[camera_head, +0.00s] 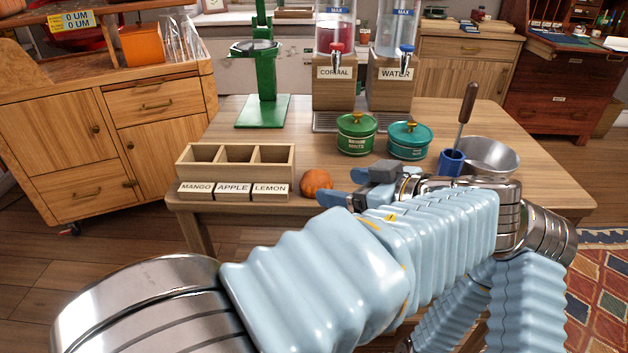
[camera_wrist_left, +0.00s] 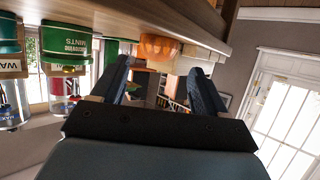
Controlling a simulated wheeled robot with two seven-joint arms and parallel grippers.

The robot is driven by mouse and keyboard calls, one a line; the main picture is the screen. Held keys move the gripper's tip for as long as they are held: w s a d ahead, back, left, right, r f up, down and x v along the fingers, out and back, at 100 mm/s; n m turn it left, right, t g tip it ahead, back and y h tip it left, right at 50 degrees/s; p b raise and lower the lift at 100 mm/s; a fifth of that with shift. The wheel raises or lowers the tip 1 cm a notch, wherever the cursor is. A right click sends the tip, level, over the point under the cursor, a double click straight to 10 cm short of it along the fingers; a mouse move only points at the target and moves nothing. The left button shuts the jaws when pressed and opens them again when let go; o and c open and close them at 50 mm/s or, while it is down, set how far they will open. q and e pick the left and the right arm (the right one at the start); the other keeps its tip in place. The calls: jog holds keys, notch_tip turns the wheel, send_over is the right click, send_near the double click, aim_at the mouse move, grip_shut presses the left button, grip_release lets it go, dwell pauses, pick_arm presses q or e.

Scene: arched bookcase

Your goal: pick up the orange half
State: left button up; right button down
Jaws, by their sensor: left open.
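The orange half (camera_head: 317,183) sits dome side up near the front edge of the wooden table, just right of the labelled box. My left gripper (camera_head: 338,186) is open and empty just right of it, fingers pointing left towards it at about table-top height. In the left wrist view, turned over, the orange half (camera_wrist_left: 160,47) shows beyond and between the two open fingers (camera_wrist_left: 161,72), apart from both. My right gripper is not in view.
A wooden box (camera_head: 236,158) with MANGO, APPLE and LEMON compartments stands left of the orange half. A green pot (camera_head: 357,135) and a teal pot (camera_head: 409,141) stand behind my gripper. A blue cup (camera_head: 450,162) and a metal bowl (camera_head: 490,155) are at the right.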

aim_at(323, 180)
pick_arm(q)
jog(key=x, duration=0.6)
jog(key=shift+w+a+p, duration=0.15)
jog(key=shift+w+p, duration=0.15)
jog(key=shift+w, duration=0.05)
jog(key=c, duration=0.8)
jog(key=shift+c, duration=0.2)
jog(key=shift+r, duration=0.1)
